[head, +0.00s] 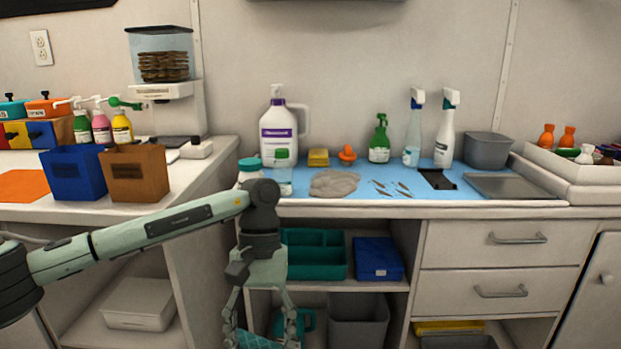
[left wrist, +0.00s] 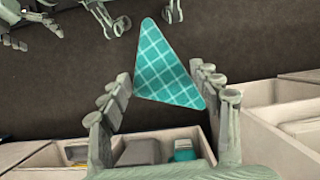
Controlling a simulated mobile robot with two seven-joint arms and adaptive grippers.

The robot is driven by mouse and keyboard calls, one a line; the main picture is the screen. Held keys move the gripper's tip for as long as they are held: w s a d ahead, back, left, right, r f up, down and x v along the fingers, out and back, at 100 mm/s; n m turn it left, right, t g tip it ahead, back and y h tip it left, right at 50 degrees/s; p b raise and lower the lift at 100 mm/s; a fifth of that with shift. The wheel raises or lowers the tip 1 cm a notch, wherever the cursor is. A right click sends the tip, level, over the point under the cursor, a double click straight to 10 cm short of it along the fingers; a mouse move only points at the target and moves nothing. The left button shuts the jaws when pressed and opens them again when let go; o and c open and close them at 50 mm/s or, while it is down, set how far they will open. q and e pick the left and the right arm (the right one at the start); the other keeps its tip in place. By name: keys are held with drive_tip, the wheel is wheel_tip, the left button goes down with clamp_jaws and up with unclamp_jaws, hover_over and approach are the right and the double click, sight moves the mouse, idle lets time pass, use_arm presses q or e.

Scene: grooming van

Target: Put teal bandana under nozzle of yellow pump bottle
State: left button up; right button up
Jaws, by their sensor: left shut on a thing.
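The teal plaid bandana (left wrist: 168,65) hangs as a triangle between the fingers of my left gripper (left wrist: 165,90), which is shut on it. In the head view my left gripper (head: 262,335) points down in front of the middle shelves, below counter height, with part of the bandana (head: 252,342) at the bottom edge. Finger-like parts of mine show at the top of the left wrist view; the head view shows no right gripper.
A blue box (head: 74,173) and a brown box (head: 138,173) stand in front of the pump bottles. Pink (head: 101,127) and green (head: 81,127) pump bottles are left of the yellow one. A dispenser (head: 165,85) stands to its right. The counter edges lie above my gripper.

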use_arm(q)
drive_tip(key=a+r+p, duration=0.2)
drive_tip(key=a, duration=0.8)
drive_tip(key=shift+a+r, duration=0.25)
drive_tip(key=shift+r, duration=0.1)
use_arm(e)
drive_tip(key=shift+g, duration=0.3)
drive_tip(key=x, duration=0.4)
drive_tip(key=a+x, duration=0.1)
drive_tip(key=shift+s+f, duration=0.2)
drive_tip(key=shift+f, duration=0.35)
use_arm(q)
drive_tip(key=shift+s+f, duration=0.1)
